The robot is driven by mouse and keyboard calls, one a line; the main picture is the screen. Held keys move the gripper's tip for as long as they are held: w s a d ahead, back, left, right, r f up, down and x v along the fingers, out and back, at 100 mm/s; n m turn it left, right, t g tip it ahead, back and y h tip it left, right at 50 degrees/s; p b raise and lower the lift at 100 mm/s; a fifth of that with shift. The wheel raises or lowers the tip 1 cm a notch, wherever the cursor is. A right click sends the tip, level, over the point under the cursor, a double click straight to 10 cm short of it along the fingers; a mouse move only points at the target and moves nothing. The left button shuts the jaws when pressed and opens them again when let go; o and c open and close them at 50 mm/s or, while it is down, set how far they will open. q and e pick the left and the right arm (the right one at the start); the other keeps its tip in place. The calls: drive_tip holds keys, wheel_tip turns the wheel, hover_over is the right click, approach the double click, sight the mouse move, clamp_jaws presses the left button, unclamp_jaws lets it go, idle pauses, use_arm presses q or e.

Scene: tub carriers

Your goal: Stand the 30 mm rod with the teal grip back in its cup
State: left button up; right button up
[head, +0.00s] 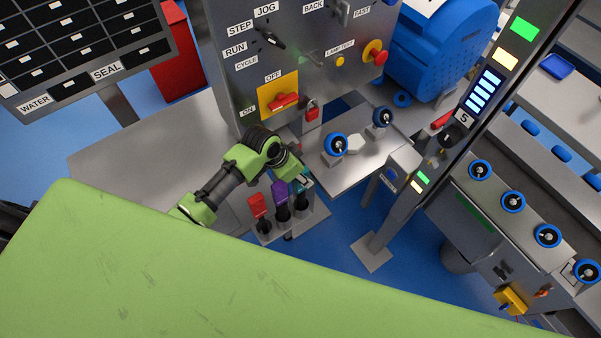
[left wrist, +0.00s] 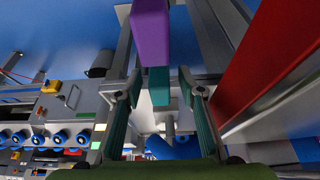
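A small floor stand (head: 318,219) in the head view carries rods with a red grip (head: 257,206), a purple grip (head: 280,193) and a teal grip (head: 304,186). The teal grip is at the right end, partly hidden under my left gripper (head: 297,172). In the left wrist view the teal grip (left wrist: 159,87) shows between the spread fingers of my left gripper (left wrist: 160,88), with gaps at its sides. The purple grip (left wrist: 151,30) is close above it in that picture. I cannot tell how the teal rod sits relative to its cup. My right gripper is not in view.
A grey control panel (head: 222,62) with a red switch and padlock stands behind the gripper. A metal bench with blue-rimmed knobs (head: 336,145) is just right. A slanted post (head: 402,207) stands further right.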

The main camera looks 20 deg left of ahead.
use_arm(q)
drive_tip(key=v, duration=1.2)
idle(0.4)
